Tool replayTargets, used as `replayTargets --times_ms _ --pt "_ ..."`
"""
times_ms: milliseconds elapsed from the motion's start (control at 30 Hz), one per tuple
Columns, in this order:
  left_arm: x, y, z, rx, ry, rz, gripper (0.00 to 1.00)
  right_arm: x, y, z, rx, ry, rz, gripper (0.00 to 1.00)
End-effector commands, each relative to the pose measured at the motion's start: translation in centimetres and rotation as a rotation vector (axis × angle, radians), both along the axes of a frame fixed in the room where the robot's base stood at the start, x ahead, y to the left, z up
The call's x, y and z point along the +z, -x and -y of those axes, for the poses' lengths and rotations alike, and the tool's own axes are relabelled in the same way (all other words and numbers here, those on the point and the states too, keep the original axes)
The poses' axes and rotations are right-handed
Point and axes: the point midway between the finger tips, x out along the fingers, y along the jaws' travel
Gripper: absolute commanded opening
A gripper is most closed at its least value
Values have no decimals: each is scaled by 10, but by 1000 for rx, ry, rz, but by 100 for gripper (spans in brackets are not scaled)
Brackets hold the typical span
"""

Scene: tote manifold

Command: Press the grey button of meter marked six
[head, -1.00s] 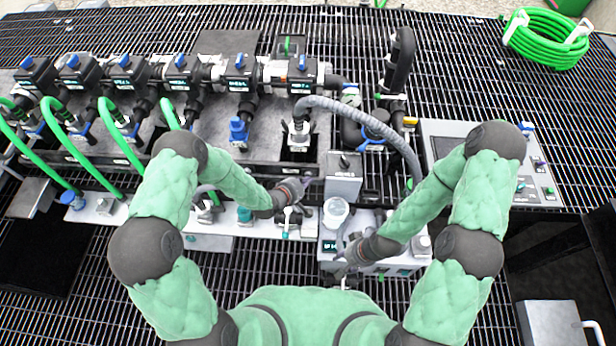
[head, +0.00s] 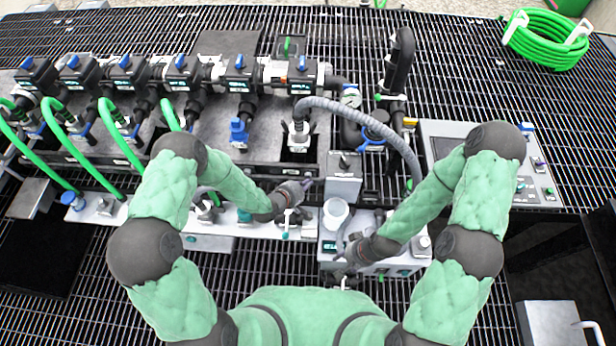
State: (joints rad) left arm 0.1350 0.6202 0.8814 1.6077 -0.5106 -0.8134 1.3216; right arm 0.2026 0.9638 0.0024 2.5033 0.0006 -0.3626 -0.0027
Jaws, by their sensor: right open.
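A row of several black meters with blue tops and small lit displays runs along the back left. The rightmost meter (head: 302,78) and the one to its left (head: 240,76) stand beside each other. Their markings are too small to read, so I cannot tell which is marked six, and I cannot make out a grey button. My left gripper (head: 306,184) is in front of the rightmost meter, well apart from it, near a grey box; its jaw state is unclear. My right gripper (head: 343,274) is open, low at the front of a grey unit, and partly hidden by its own wrist.
A grey corrugated hose (head: 365,122) arches right of the meters. A white cup (head: 336,212) stands on the grey unit (head: 405,262). Green hoses (head: 105,150) run down at left. A control panel (head: 450,135) is at right, and a coiled green hose (head: 545,40) lies at back right.

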Motion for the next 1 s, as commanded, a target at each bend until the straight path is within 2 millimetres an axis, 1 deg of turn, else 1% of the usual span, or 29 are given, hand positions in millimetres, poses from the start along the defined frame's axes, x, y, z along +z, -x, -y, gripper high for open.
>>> replayTargets --times_ms 133,467,1000 --pt "1 6 0 0 0 0 0 2 0 0 0 0 0 42" --pt "0 8 0 -1 -1 -2 0 2 0 0 0 0 0 42" --pt "0 51 0 0 0 -2 0 11 0 0 0 0 0 42"
